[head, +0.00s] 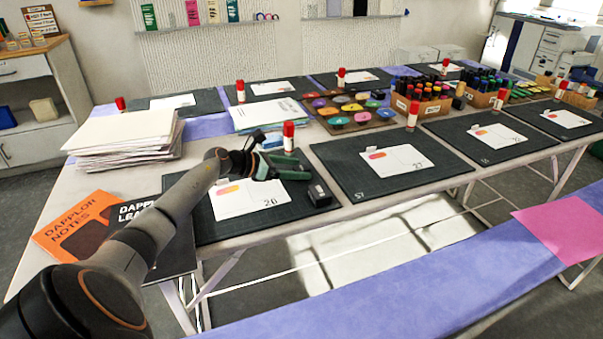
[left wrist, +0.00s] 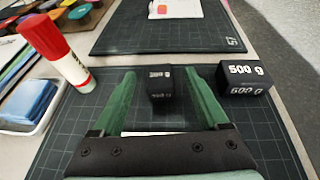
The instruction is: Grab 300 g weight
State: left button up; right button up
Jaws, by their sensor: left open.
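A small black block (left wrist: 160,84) stands on the cutting mat (left wrist: 50,150) in the left wrist view; its small white label is too blurred to read. My left gripper (left wrist: 161,76) is open, with one green finger on each side of this block and gaps showing on both sides. A larger black weight marked 500 g (left wrist: 243,78) stands just right of the right finger. In the head view my left gripper (head: 304,167) reaches over the near mat, and the larger weight (head: 320,195) shows in front of it. The small block cannot be made out there. My right gripper is not in view.
A red-capped glue stick (left wrist: 58,52) stands left of the fingers, beside a tray with a blue item (left wrist: 28,100). A white card (head: 245,198) lies on the near mat. Paper stacks (head: 125,138) and an orange notes folder (head: 78,226) lie to the left.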

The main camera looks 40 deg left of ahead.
pick_arm(q)
jog(key=shift+x, duration=1.05)
jog(key=shift+c, duration=0.2)
grip_shut()
jog(key=shift+r, duration=0.1)
